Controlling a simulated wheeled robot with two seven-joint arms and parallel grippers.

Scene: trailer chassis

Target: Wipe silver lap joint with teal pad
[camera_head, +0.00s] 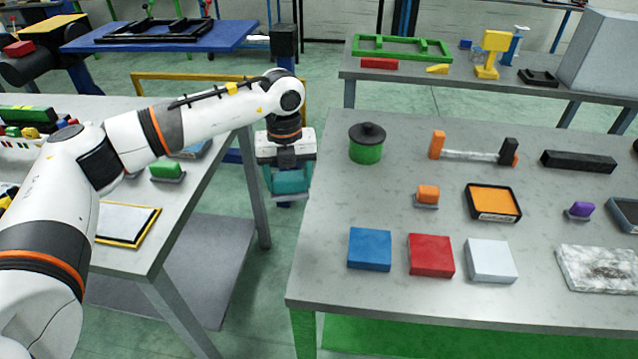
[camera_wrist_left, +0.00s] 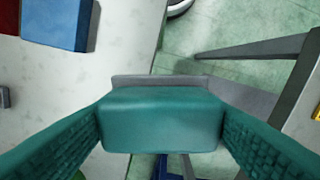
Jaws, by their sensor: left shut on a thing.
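My left gripper (camera_head: 288,186) hangs pointing down over the gap between the left and right tables. It is shut on the teal pad (camera_wrist_left: 160,118), a teal block on a thin grey plate, gripped between two teal ribbed fingers in the left wrist view. The pad is in the air, clear of both tables. I cannot tell for certain which thing is the silver lap joint: a mottled silver plate (camera_head: 602,268) lies at the right table's front right, and a mottled silver bar (camera_head: 474,155) lies between orange and black end blocks. My right gripper is not in view.
The right table (camera_head: 400,295) holds blue (camera_head: 370,249), red (camera_head: 431,255) and white (camera_head: 490,260) blocks, a green pot (camera_head: 366,144), an orange pad (camera_head: 427,195), an orange tray (camera_head: 492,202), a purple pad (camera_head: 580,210) and a black bar (camera_head: 578,161). A green pad (camera_head: 166,170) sits on the left table.

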